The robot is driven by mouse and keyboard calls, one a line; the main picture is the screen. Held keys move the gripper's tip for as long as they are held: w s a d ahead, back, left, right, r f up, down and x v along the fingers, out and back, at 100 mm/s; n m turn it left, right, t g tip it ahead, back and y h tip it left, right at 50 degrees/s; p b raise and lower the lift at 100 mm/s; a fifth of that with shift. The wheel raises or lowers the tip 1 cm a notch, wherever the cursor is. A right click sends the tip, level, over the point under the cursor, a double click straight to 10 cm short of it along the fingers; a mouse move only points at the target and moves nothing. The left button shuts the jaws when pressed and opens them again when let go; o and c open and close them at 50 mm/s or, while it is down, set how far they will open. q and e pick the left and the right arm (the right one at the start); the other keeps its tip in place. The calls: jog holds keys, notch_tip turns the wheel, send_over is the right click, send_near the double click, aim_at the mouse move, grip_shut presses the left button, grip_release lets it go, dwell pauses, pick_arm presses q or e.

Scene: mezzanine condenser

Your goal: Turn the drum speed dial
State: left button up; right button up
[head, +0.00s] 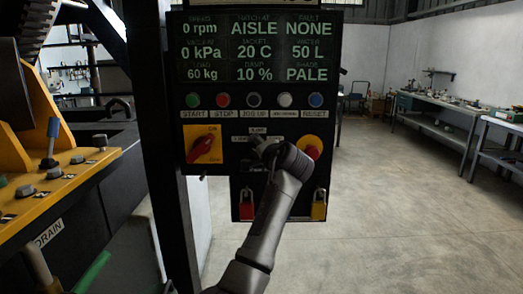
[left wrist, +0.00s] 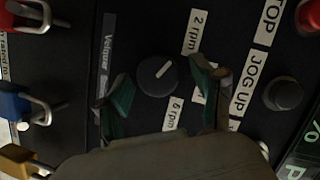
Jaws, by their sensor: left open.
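The drum speed dial (left wrist: 157,76) is a round black knob with a white pointer line on a dark panel. In the left wrist view its pointer slants to the upper right, towards the side of the 2 rpm label (left wrist: 196,32). A 6 rpm label (left wrist: 173,115) sits below; another label is partly hidden by a finger. My left gripper (left wrist: 165,101) is open, with its green-padded fingers on either side of the dial; I cannot tell whether they touch it. In the head view my left gripper (head: 268,150) covers most of the dial area. My right gripper is not in view.
The display (head: 252,47) reads 0 rpm. A row of buttons, including green START (head: 193,100), lies below it. A red rotary switch (head: 202,147) is left of my gripper, a red knob (head: 313,151) right. Padlocks (head: 246,206) hang below. Open floor lies right.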

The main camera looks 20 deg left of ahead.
pick_arm(q)
jog(key=v, duration=0.7)
jog(key=shift+s+d, duration=0.15)
jog(key=shift+d, duration=0.15)
jog(key=shift+r, duration=0.1)
